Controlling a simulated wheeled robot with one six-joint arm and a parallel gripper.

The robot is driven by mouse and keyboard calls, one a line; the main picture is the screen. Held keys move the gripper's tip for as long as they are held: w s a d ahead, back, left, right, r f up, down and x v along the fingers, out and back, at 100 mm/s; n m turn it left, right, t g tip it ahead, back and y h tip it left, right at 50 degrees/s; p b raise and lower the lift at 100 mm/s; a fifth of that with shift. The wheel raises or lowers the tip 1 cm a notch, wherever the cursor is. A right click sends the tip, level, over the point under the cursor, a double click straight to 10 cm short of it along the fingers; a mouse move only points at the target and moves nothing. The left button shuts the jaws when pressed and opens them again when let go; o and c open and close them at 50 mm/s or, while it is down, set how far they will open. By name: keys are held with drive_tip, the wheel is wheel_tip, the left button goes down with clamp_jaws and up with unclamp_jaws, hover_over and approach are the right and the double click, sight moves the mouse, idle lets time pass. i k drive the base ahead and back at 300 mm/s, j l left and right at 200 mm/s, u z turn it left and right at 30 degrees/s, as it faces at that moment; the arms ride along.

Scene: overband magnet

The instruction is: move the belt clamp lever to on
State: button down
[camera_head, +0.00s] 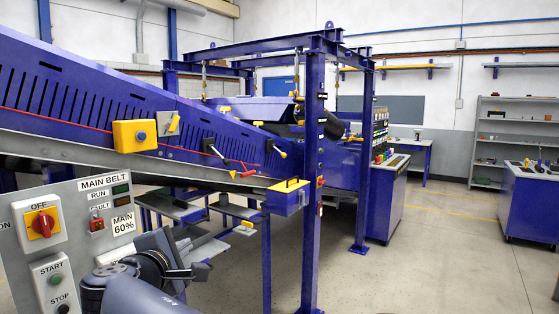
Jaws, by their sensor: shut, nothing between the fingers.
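Several levers sit on the side of the blue inclined conveyor, and I cannot tell which is the belt clamp lever; no label is readable. One is a yellow lever (173,124) on a grey plate beside a yellow box. Another is a black-handled lever (210,148) further right. My gripper (203,271) is at the lower left, shut and empty, in front of the conveyor's lower frame. It is below the levers and apart from them.
A grey control panel (75,215) with a red and yellow switch (41,223) stands close at the left. Blue posts (313,180) of the magnet frame rise mid-picture, with a blue yellow-topped box (288,198) beside one. Open floor (430,270) lies to the right.

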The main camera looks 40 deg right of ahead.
sight(284, 155)
drive_tip(key=i+l, duration=0.35)
drive_tip(key=l, duration=0.2)
drive_tip(key=i+l, duration=0.35)
drive_tip(key=l, duration=0.15)
drive_tip(key=i+l, duration=0.35)
drive_tip(key=l, duration=0.2)
drive_tip(key=i+l, duration=0.35)
drive_tip(key=l, duration=0.15)
drive_tip(key=i+l, duration=0.35)
drive_tip(key=l, duration=0.2)
drive_tip(key=i+l, duration=0.35)
drive_tip(key=l, duration=0.15)
drive_tip(key=k+l+z, duration=0.05)
